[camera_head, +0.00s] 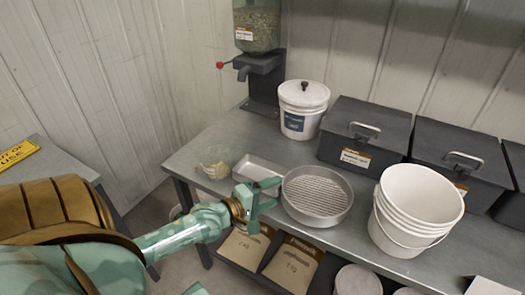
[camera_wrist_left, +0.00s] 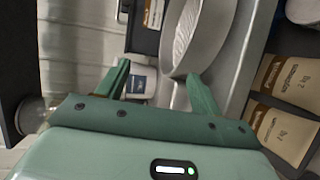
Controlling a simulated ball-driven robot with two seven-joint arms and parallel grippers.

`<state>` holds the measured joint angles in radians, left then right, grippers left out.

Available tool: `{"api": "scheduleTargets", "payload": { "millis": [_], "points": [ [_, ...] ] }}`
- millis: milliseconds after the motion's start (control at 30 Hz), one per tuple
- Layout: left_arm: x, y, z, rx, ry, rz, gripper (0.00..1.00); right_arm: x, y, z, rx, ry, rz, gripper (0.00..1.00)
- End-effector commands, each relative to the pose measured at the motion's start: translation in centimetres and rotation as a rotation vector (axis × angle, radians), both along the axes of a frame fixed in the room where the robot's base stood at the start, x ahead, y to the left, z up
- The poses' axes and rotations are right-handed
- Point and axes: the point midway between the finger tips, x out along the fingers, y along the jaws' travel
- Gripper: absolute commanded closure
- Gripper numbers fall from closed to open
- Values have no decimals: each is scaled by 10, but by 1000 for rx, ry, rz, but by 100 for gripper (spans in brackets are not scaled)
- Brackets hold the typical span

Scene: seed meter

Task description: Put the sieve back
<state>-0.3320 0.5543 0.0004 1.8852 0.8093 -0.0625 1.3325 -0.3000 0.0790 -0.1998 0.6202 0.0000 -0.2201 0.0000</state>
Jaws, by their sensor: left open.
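The sieve (camera_head: 316,193) is a round, shallow grey metal pan with a mesh floor. It sits flat on the metal bench, right of the small tray, and part of its side shows at the top of the left wrist view (camera_wrist_left: 203,30). My left gripper (camera_head: 277,193) is open and empty at the sieve's left side, its fingers pointing toward the rim. In the left wrist view its fingertips (camera_wrist_left: 158,69) are spread just short of the sieve, one close to its wall. I cannot tell if that finger touches. My right gripper is not in view.
A rectangular metal tray (camera_head: 256,169) and a clear tub (camera_head: 214,161) lie left of the sieve. Stacked white buckets (camera_head: 413,205) stand right. A lidded bucket (camera_head: 302,108), dark lidded boxes (camera_head: 365,136) and a seed dispenser (camera_head: 258,65) line the back. Paper bags (camera_head: 292,262) sit below.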

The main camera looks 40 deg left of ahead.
Motion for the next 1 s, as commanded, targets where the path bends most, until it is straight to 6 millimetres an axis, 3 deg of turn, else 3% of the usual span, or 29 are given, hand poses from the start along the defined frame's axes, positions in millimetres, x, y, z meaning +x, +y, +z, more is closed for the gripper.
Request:
{"api": "scheduleTargets", "payload": {
  "millis": [200, 467, 567, 667, 767, 867, 900, 967, 1000],
  "points": [
    [-24, 4, 4, 1, 1, 0, 34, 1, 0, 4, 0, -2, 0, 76],
    [-26, 4, 3, 7, -1, -1, 34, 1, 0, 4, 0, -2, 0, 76],
    [-27, -7, -5, 109, -10, -21, 34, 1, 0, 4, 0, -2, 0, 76],
    [-29, -33, -25, 377, -31, -77, 34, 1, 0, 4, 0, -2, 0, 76],
    [-35, -64, -72, 751, -9, -174, 34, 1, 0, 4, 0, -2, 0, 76],
    [-68, -69, -168, 1028, 151, -321, 34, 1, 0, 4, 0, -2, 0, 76],
    [-90, -67, -208, 1092, 231, -386, 34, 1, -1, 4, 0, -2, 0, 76],
    [-130, -66, -264, 1177, 348, -503, 34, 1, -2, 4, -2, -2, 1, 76],
    [-162, -67, -298, 1226, 420, -593, 34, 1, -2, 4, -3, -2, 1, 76]
  ]
}}
